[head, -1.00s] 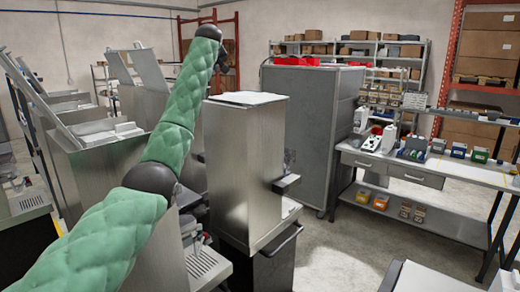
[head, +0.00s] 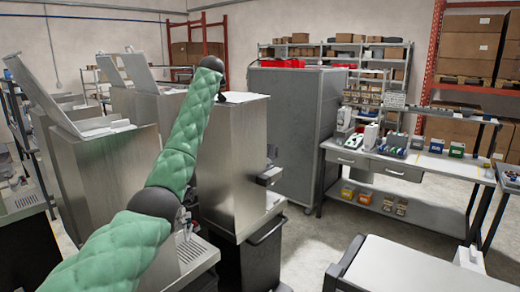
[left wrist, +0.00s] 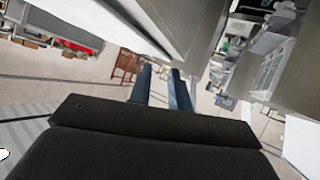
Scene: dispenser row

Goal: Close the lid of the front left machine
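Steel dispenser machines stand in a row at the left of the head view. One machine (head: 95,185) at the left has its lid (head: 40,92) raised and tilted back. The nearer machine (head: 232,150) in the middle has its top cover (head: 243,97) lying flat. I cannot tell for certain which is the front left one. My left arm reaches up between these two machines; its gripper is hidden in the head view. In the left wrist view my left gripper (left wrist: 161,88) has its two fingers apart with nothing between them. My right gripper is not in view.
More machines with raised lids (head: 138,70) stand behind. A tall grey cabinet (head: 292,135) is right of the middle machine. A workbench (head: 400,168) with small bins stands at the right. A light-topped unit (head: 410,268) is at the lower right. Open floor lies between.

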